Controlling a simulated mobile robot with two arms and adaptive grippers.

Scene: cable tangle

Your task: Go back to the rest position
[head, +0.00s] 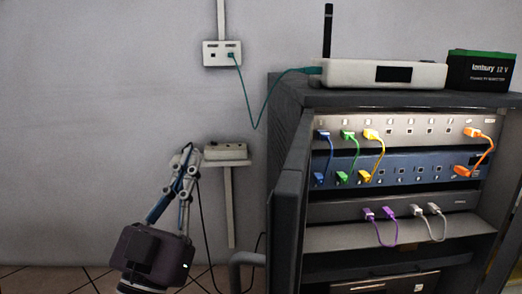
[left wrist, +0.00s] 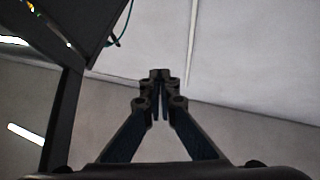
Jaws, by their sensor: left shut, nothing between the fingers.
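My left gripper (head: 187,160) is in the lower left of the head view, pointing up, in front of the bare wall and left of the rack. Its fingers are shut with nothing between them. It also shows in the left wrist view (left wrist: 159,78), its fingertips together against the wall and ceiling area. My right gripper is in neither view. The rack cabinet (head: 287,205) stands at the right of the head view, apart from my left gripper, with blue, green, yellow, orange, purple and white cables plugged into its panels.
A white router (head: 350,74) with an antenna and a dark battery box (head: 482,72) sit on the cabinet. A teal cable (head: 247,101) runs from the router to a wall socket (head: 212,54). A lower wall box (head: 227,152) is just right of my gripper. The left wall side is clear.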

